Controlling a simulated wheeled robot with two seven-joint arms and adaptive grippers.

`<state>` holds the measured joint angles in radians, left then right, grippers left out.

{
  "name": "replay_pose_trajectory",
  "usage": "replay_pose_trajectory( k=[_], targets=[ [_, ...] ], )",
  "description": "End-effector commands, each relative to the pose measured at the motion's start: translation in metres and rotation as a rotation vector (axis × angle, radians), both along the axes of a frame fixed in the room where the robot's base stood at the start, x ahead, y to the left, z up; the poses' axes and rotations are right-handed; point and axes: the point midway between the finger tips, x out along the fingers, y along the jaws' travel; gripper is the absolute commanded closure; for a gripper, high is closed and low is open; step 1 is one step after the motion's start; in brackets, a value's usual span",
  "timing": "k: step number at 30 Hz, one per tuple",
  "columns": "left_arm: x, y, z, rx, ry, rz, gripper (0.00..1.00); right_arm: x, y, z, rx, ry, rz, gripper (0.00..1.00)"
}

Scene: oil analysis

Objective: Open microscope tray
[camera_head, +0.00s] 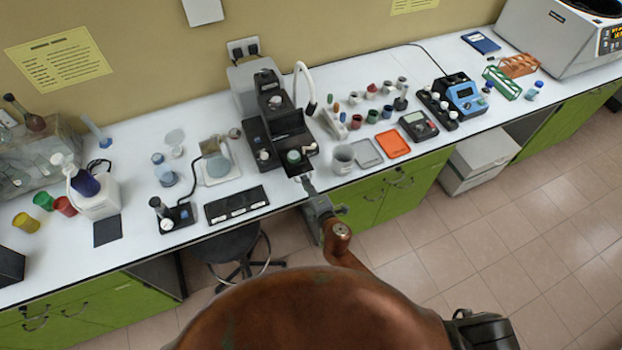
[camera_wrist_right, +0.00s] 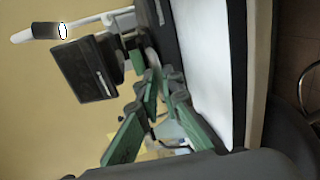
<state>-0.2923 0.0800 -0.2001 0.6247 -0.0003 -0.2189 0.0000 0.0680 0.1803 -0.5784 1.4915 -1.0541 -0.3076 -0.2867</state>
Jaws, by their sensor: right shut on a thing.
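The black microscope (camera_head: 272,122) stands on the bench, left of centre. Its tray (camera_head: 299,169) is at the low front, by the bench edge. My right gripper (camera_head: 305,184) reaches in from the front and is shut on the tray's front. In the right wrist view the green-padded fingers of the right gripper (camera_wrist_right: 158,82) point at the dark microscope front, where the small gripped part is largely hidden between the tips. A dark block of the microscope (camera_wrist_right: 88,68) shows beside them. My left gripper is not in view.
A grey beaker (camera_head: 342,158), a grey dish (camera_head: 367,153) and an orange dish (camera_head: 394,144) stand right of the microscope. A black slide holder (camera_head: 237,205) lies to its left. A white lamp arm (camera_head: 302,88) rises beside it. A stool (camera_head: 228,247) is below the bench.

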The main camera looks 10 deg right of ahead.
Motion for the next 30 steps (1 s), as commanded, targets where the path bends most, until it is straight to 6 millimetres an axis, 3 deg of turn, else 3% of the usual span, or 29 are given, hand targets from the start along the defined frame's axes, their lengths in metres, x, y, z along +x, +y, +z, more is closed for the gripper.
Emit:
replay_pose_trajectory(
  k=[4, 5, 7, 12, 21, 26, 30],
  targets=[
    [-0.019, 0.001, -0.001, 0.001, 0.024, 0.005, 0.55, 0.000, -0.001, -0.001, -0.001, 0.001, -0.002, 1.00],
    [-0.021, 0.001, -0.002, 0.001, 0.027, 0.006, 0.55, 0.000, -0.002, -0.001, -0.001, 0.001, -0.003, 0.92],
    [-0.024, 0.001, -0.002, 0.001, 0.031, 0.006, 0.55, 0.000, -0.002, -0.001, -0.001, 0.001, -0.003, 0.87],
    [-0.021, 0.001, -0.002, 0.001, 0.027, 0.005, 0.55, 0.000, -0.002, 0.000, 0.000, 0.001, -0.003, 0.76],
    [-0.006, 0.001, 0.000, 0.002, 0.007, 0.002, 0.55, -0.002, -0.002, 0.000, 0.001, 0.000, -0.002, 0.76],
    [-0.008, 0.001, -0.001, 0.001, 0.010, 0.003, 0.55, -0.018, -0.007, 0.003, 0.000, 0.001, -0.002, 0.76],
    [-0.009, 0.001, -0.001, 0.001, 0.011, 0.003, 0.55, -0.045, -0.014, 0.009, 0.001, 0.002, -0.002, 0.76]
  ],
)
